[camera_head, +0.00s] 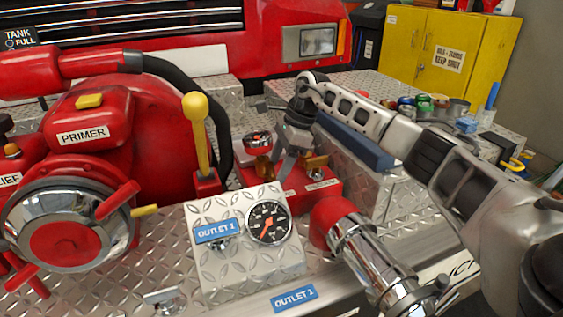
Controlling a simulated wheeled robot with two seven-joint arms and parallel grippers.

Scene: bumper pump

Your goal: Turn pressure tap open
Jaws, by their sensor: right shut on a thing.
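My right gripper (294,158) reaches down from the right over a small red block (328,192) with labels on its front face. It is shut on the brass pressure tap (317,166) on top of this block; the fingers hide part of the tap, and its exact angle is hard to tell. The label below the tap is too small to read surely. Left of the fingers, a brass fitting with a small red-rimmed dial (258,142) stands on the same block. My left gripper is not in view.
A yellow-knobbed lever (198,130) and the red primer housing (88,122) stand to the left. In front are a pressure gauge (268,223) on a tread-plate box and a chrome outlet pipe (372,262). A yellow cabinet (440,50) stands behind.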

